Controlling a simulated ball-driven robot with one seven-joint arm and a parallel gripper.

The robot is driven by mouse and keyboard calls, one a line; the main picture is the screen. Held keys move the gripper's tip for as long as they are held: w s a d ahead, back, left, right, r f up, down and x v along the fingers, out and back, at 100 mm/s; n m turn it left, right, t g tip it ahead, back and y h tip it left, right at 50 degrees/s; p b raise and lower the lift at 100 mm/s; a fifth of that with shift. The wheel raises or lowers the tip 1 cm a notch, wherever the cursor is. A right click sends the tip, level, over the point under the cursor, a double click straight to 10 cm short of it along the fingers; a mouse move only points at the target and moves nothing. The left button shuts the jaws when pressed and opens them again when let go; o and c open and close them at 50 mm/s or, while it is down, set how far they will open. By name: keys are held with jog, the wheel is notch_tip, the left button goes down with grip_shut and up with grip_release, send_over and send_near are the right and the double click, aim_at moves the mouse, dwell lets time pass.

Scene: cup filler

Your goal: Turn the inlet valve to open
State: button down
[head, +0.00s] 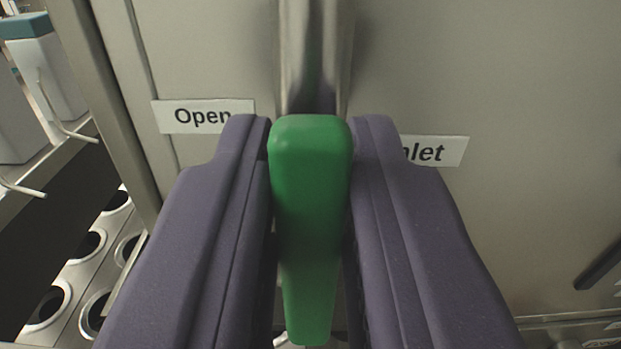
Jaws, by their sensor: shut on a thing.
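The inlet valve's green handle (311,190) stands upright in the middle of the head view, in front of a vertical metal pipe (315,60). My gripper (310,140) has one purple finger on each side of the handle and is shut on it. An "Open" label (200,115) is on the panel to the left of the handle. A second label (440,151) to the right is partly hidden by my right finger; only "nlet" shows. The handle's lower end shows between the fingers, and what lies behind it is mostly hidden.
A grey metal panel (530,110) fills the back. At the lower left is a metal plate with several round holes (85,245). White containers with a teal lid (28,25) stand at the upper left. A dark bar (600,265) shows at the right edge.

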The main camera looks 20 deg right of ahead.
jog(key=shift+f, duration=0.1)
jog(key=c, duration=1.1)
grip_release()
jog(key=v, duration=0.8)
jog(key=shift+w, duration=0.1)
